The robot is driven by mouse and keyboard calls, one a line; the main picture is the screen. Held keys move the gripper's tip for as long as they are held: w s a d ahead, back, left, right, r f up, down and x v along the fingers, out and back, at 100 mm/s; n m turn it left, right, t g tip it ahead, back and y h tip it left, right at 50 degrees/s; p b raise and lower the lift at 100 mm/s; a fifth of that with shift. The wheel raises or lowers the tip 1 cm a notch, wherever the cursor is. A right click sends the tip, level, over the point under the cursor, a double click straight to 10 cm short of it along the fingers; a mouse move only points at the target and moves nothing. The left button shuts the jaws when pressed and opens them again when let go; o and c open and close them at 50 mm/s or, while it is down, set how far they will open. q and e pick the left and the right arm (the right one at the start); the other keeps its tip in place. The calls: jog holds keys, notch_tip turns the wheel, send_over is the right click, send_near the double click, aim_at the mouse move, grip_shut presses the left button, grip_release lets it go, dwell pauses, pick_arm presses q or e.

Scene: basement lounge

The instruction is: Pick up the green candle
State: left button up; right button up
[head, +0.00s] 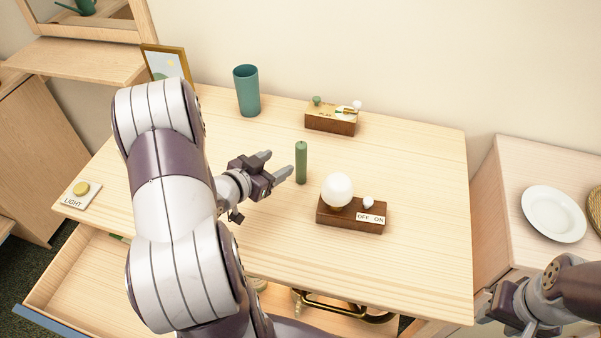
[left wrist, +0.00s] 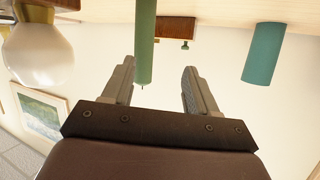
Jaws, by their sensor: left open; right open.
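The green candle (head: 301,163) stands upright on the wooden table (head: 420,160). My left gripper (head: 277,164) is open and empty just left of the candle, its fingers pointing toward it. In the left wrist view, the candle (left wrist: 145,42) hangs upside down in the picture, ahead of the open fingers (left wrist: 158,70) and nearer the left one. I cannot tell exactly how far the candle is from the fingertips. My right gripper (head: 492,305) is at the lower right, away from the candle, open and partly cut off by its arm.
A lamp box (head: 350,215) with a round white bulb (head: 337,189) stands right of the candle. A teal cup (head: 246,91) and a small wooden box (head: 331,123) stand behind. A light button (head: 80,193) is at left. An open drawer (head: 75,272) is below.

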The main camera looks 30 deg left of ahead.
aim_at(297, 155)
pick_arm(q)
jog(key=s+t+h+b, duration=0.1)
jog(key=s+t+h, duration=0.1)
jog(key=s+t, duration=0.25)
jog(key=shift+g, duration=0.35)
jog(key=x, duration=0.6)
jog(key=shift+w+d+f, duration=0.15)
jog(key=shift+w+d, duration=0.1)
jog(key=shift+d, duration=0.15)
jog(key=x, duration=0.5)
jog(key=shift+w+d, duration=0.15)
jog(key=shift+w, duration=0.1)
grip_shut()
